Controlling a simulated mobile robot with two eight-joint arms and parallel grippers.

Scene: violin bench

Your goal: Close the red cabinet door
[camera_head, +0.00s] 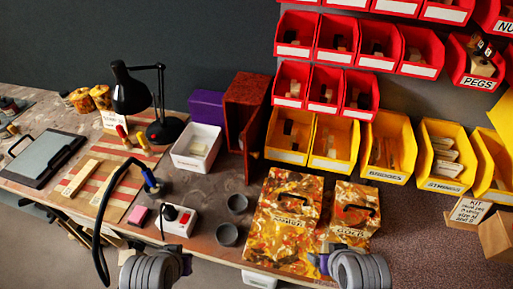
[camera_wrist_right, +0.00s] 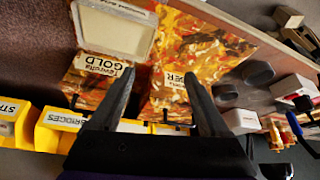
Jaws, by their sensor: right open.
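The red cabinet (camera_head: 247,100) is a small reddish-brown box on the bench, against the wall at the middle of the head view. Its front looks open, with a dark inside and an upright panel facing the bench front; the exact door angle is hard to tell. My right gripper (camera_wrist_right: 159,75) is open and empty, its two fingers apart over the patterned boxes in the right wrist view. In the head view it is near the bench's front edge, right of and well short of the cabinet. My left arm (camera_head: 150,270) shows at the bottom left, but its fingers are not clear.
Two patterned boxes (camera_head: 286,215) stand between my right arm and the cabinet. Yellow bins (camera_head: 387,150) and red bins (camera_head: 366,55) hang at the right.

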